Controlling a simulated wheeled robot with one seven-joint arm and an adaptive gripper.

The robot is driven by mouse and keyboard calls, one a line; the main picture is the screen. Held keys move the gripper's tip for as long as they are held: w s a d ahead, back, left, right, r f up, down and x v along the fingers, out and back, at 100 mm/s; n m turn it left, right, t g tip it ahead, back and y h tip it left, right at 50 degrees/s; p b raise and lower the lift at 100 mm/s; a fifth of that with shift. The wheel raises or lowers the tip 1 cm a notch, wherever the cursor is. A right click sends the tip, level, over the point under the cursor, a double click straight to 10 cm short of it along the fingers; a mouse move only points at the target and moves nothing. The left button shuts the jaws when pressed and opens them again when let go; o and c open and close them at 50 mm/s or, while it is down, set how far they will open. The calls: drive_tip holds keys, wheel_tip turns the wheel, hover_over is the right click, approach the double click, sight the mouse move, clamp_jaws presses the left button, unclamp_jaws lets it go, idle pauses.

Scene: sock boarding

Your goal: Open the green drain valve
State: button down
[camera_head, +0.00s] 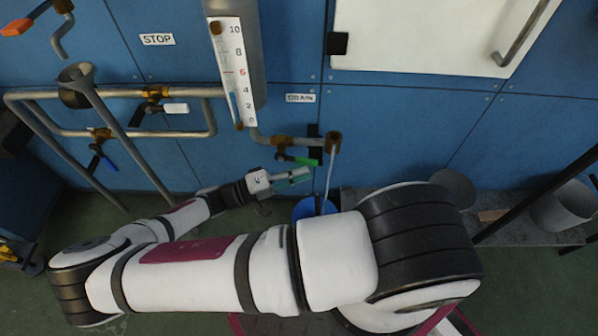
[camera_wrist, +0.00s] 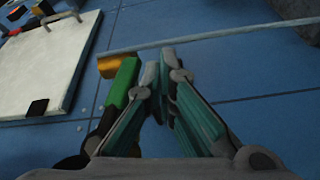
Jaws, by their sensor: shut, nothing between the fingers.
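The green valve handle (camera_head: 305,161) is on the brass drain pipe (camera_head: 290,141) below the DRAIN label and lies roughly along the pipe. A thin pale stream (camera_head: 328,178) runs from the brass spout (camera_head: 333,141) down to a blue bucket (camera_head: 306,208). My gripper (camera_head: 303,174) is just below the handle. In the wrist view the fingertips (camera_wrist: 163,68) are together with nothing between them. The green handle (camera_wrist: 122,85) is right beside the left finger; I cannot tell if they touch. The stream (camera_wrist: 220,36) crosses beyond the fingertips. My arm hides part of the bucket.
A tall gauge (camera_head: 236,75) numbered 0 to 10 stands above the drain pipe. A white-handled valve (camera_head: 175,108) and a blue-handled valve (camera_head: 108,160) are on pipes to the left. A grey shelf (camera_head: 400,212) and a metal bucket (camera_head: 563,207) are at right.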

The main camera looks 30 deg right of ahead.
drive_tip(key=w+a+f, duration=0.2)
drive_tip(key=a+f, duration=0.3)
drive_tip(key=a, duration=0.5)
drive_tip(key=shift+w+f, duration=0.25)
drive_tip(key=shift+w, duration=0.05)
